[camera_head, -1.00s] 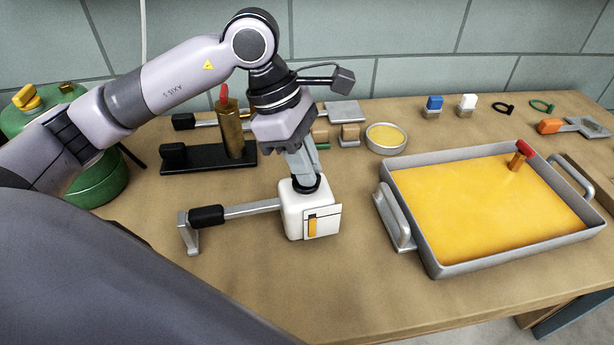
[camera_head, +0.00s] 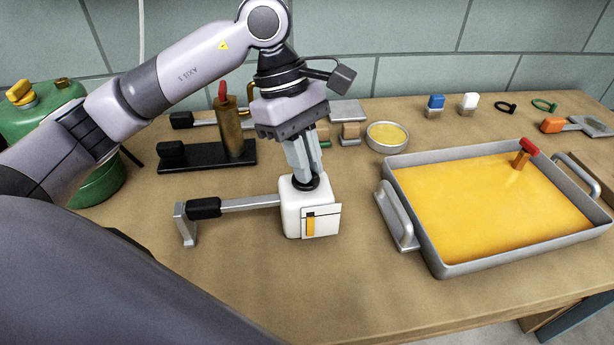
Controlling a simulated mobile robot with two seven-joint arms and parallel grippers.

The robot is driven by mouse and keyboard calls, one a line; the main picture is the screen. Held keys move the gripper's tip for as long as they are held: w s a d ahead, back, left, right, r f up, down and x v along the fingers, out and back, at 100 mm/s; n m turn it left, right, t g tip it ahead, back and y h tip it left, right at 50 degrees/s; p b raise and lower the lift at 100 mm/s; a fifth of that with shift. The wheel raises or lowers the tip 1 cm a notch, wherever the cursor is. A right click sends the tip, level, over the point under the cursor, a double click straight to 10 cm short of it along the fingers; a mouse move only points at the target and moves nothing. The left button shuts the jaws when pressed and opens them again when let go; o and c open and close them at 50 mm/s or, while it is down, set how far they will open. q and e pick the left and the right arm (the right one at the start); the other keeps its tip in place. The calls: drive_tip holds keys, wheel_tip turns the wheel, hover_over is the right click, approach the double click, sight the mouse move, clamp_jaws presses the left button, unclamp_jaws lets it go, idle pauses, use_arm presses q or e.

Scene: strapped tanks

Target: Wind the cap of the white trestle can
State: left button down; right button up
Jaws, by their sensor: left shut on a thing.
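The white trestle can (camera_head: 292,222) stands on the table near the middle of the head view, with a card showing a yellow bar on its front. A grey bar with a black grip (camera_head: 205,208) runs from its left side to a metal foot. Its black cap (camera_head: 306,184) sits on top. My left gripper (camera_head: 306,178) points down from above and is shut on the cap; the fingers hide part of it. My right gripper is not in view.
A grey tray (camera_head: 452,264) with a yellow surface stands to the right. A black stand with a brass cylinder (camera_head: 232,128) is behind left, a green tank (camera_head: 98,185) far left. A round yellow dish (camera_head: 387,137) stands behind. The table front is clear.

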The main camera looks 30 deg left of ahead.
use_arm(q)
drive_tip(key=shift+m, duration=0.4)
drive_tip(key=shift+f+m+g+b, duration=0.1)
drive_tip(key=shift+m+g+b, duration=0.35)
drive_tip(key=shift+m, duration=0.95)
